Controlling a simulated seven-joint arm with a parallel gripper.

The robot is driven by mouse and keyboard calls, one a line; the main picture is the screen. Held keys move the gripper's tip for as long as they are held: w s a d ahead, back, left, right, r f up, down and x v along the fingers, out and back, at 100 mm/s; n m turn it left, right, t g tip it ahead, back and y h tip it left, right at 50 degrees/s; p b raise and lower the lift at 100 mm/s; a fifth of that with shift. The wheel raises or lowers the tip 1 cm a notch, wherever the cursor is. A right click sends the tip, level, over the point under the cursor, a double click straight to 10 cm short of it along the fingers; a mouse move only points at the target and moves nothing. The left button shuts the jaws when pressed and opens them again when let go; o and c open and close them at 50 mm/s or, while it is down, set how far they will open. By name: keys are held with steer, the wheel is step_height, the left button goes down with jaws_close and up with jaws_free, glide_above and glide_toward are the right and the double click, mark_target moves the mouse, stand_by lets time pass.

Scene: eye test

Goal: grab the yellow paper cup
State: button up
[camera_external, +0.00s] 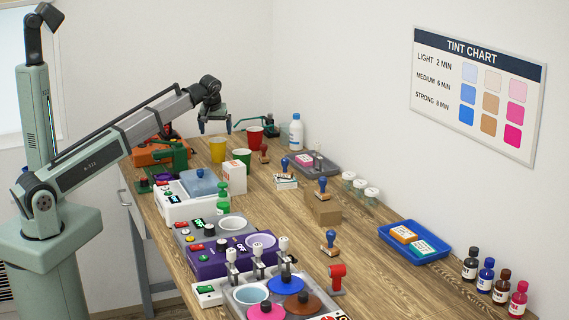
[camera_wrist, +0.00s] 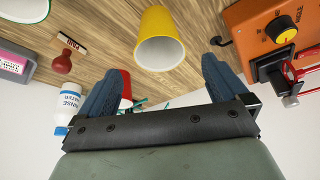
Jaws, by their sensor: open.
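The yellow paper cup (camera_external: 218,152) stands upright on the wooden table near its back left part in the external view. In the wrist view the yellow cup (camera_wrist: 166,28) shows at the top middle, with its open mouth towards my gripper. My gripper (camera_external: 214,130) hangs above the cup in the external view. In the wrist view my gripper (camera_wrist: 162,70) has its two blue fingers spread wide, with nothing between them. The cup lies beyond the fingertips, between their lines, and appears apart from them.
A red cup (camera_external: 255,137) and a green cup (camera_external: 241,159) stand near the yellow one. A red-handled stamp (camera_external: 264,153) is close by. An orange machine (camera_wrist: 270,35) is at the right in the wrist view. A white bottle (camera_external: 296,131) stands by the wall.

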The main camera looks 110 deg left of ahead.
mark_target(218, 148)
steer(key=x, duration=0.5)
steer(key=shift+f, duration=0.15)
steer(key=shift+x, duration=2.6)
steer(key=shift+d, duration=0.15)
steer(key=shift+c, duration=0.5)
steer(key=c, duration=0.8)
